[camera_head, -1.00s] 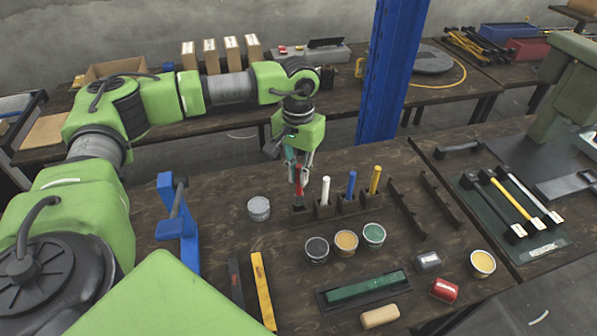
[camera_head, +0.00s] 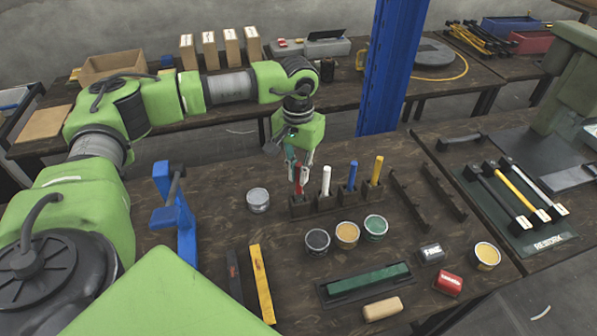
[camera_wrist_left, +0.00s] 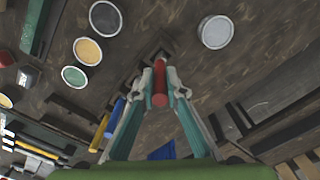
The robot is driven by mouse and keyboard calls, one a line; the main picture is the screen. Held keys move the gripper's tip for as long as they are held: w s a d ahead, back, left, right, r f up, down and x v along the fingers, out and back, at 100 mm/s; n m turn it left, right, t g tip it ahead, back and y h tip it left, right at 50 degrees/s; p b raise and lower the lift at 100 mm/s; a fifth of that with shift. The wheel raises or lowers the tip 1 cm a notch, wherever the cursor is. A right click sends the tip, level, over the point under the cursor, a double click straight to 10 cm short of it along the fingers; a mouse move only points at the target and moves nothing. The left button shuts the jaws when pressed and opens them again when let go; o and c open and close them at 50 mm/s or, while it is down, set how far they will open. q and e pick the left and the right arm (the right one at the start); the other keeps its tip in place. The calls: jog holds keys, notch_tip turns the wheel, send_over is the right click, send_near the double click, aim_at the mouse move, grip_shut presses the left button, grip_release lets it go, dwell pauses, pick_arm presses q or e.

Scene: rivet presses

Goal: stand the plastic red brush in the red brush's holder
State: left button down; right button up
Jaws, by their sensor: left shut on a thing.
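The red brush (camera_head: 298,186) is upright at the left end of a row of dark holder blocks. My left gripper (camera_head: 300,174) is shut on its upper part. In the left wrist view the red brush (camera_wrist_left: 160,84) shows between the two fingertips (camera_wrist_left: 160,93), seen nearly end-on. The leftmost dark holder block (camera_head: 299,208) is right under the brush. The brush's lower end is hidden, so I cannot tell whether it rests fully in the block. My right gripper is not in view.
A white brush (camera_head: 326,181), a blue brush (camera_head: 351,175) and a yellow brush (camera_head: 376,170) stand in the blocks to the right. A grey tin (camera_head: 258,201) is to the left. Black, yellow and green paint tins (camera_head: 347,234) stand in front. A blue clamp-like stand (camera_head: 178,215) is further left.

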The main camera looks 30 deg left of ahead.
aim_at(299, 193)
pick_arm(q)
jog(key=shift+f+b, duration=0.6)
jog(key=shift+f, duration=0.15)
jog(key=shift+f+b, duration=0.75)
jog(key=shift+f, duration=0.15)
jog(key=c, duration=2)
grip_release()
jog(key=shift+r, duration=0.15)
notch_tip(299, 193, up, 11)
jog(key=shift+r, duration=0.35)
